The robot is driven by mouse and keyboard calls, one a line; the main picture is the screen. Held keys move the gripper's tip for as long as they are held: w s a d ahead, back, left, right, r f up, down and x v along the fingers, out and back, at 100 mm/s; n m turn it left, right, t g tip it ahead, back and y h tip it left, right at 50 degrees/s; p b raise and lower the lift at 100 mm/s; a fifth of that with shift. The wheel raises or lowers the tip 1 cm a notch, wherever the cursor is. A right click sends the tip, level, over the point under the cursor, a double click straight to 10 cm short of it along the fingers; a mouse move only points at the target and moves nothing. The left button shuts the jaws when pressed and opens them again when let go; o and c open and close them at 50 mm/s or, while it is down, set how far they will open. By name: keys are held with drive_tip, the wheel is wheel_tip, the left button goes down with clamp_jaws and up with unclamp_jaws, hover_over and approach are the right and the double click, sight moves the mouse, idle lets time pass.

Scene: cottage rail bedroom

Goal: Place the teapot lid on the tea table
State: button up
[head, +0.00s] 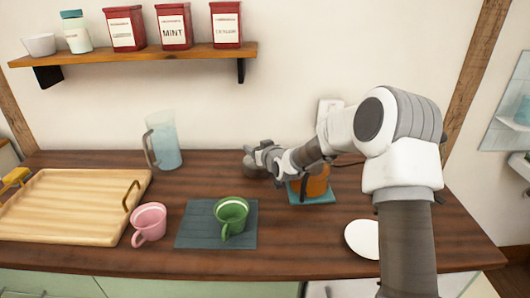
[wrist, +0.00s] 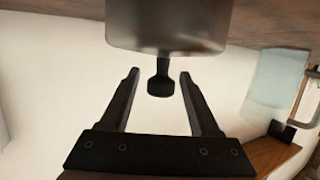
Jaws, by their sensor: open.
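A smooth grey metallic piece with a dark knob, which looks like the teapot lid (wrist: 168,28), shows at the top of the wrist view. My gripper (wrist: 159,77) is open, with the knob between its fingertips and a gap on both sides. In the head view my gripper (head: 256,156) is low over the back of the wooden counter (head: 200,262). A grey rounded shape (head: 252,170) beside it is mostly hidden. An orange vessel (head: 318,186) stands on a teal mat (head: 325,199), partly behind my arm. I cannot pick out a separate tea table.
A glass pitcher (head: 165,145) stands left of my gripper. A green cup (head: 231,216) is on a dark mat (head: 190,232), beside a pink cup (head: 150,219) and a wooden tray (head: 70,205). A white round piece (head: 362,239) lies at right. A shelf (head: 140,54) hangs above.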

drive_tip(key=s+d+r+m+g+h, duration=0.15)
drive_tip(key=s+d+r, duration=0.3)
drive_tip(key=s, duration=0.45)
drive_tip(key=s+d+r+g+h, duration=0.1)
drive_tip(key=s+d+r+h, duration=0.1)
drive_tip(key=s+d+r, duration=0.45)
drive_tip(key=s+d+r+g+h, duration=0.1)
drive_tip(key=s+d+g+h, duration=0.15)
drive_tip(key=s, duration=0.85)
drive_tip(key=s+d+r+m+g, duration=0.1)
drive_tip(key=s+d+m+g, duration=0.1)
drive_tip(key=s, duration=1.8)
drive_tip(key=shift+s+d+r+m+g+p, duration=0.15)
drive_tip(key=shift+s+d+m+g+p, duration=0.25)
drive_tip(key=shift+d+m, duration=0.15)
wheel_tip(320, 180, up, 10)
drive_tip(key=p, duration=0.9)
drive_tip(key=shift+p, duration=0.35)
